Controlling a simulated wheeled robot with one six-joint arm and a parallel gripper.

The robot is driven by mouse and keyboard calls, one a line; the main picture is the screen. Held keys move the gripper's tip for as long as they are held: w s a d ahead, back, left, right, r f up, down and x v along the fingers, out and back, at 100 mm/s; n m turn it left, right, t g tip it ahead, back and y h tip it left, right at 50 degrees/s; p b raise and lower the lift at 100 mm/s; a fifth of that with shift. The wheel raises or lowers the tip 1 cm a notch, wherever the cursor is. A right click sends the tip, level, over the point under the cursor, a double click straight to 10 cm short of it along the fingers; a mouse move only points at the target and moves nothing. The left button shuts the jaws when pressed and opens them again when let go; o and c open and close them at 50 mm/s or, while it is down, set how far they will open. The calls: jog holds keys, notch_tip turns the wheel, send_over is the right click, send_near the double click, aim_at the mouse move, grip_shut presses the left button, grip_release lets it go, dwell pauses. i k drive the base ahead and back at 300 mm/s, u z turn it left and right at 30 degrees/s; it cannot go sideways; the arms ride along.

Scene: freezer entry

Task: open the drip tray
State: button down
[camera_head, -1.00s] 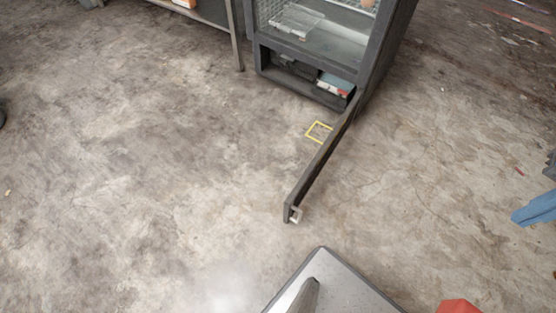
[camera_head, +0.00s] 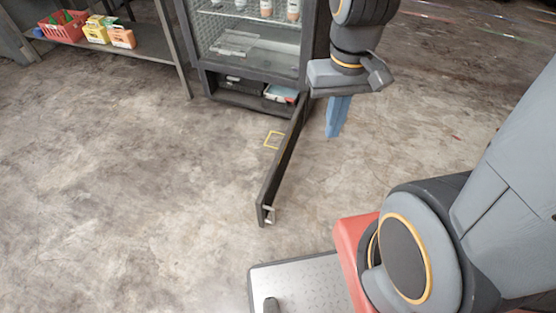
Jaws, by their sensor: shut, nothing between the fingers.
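A glass-fronted cooler (camera_head: 250,72) stands at the top middle. Its low bottom compartment (camera_head: 240,95) is open at the front and holds some dark items and a white, blue and red box (camera_head: 281,93). A long, low dark panel (camera_head: 284,163) reaches from the cooler's lower right corner toward me, with a small light handle (camera_head: 268,213) at its near end. I cannot tell which part is the drip tray. My gripper (camera_head: 336,127) points down right of the panel, its blue fingers shut and empty, apparently apart from it.
A shelf (camera_head: 130,52) with a red basket (camera_head: 64,26) and small boxes stands at the upper left. The concrete floor (camera_head: 110,190) at left is clear.

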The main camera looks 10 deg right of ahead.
aim_at(273, 93)
jog(key=u, duration=0.8)
jog(key=k, duration=1.05)
jog(key=u, duration=1.2)
jog(key=i, duration=1.95)
jog(key=z, duration=0.45)
jog(key=i, duration=1.6)
jog(key=z, duration=1.25)
jog(key=i, duration=0.85)
jog(key=z, duration=1.45)
jog(key=i, duration=0.6)
jog(key=z, duration=0.45)
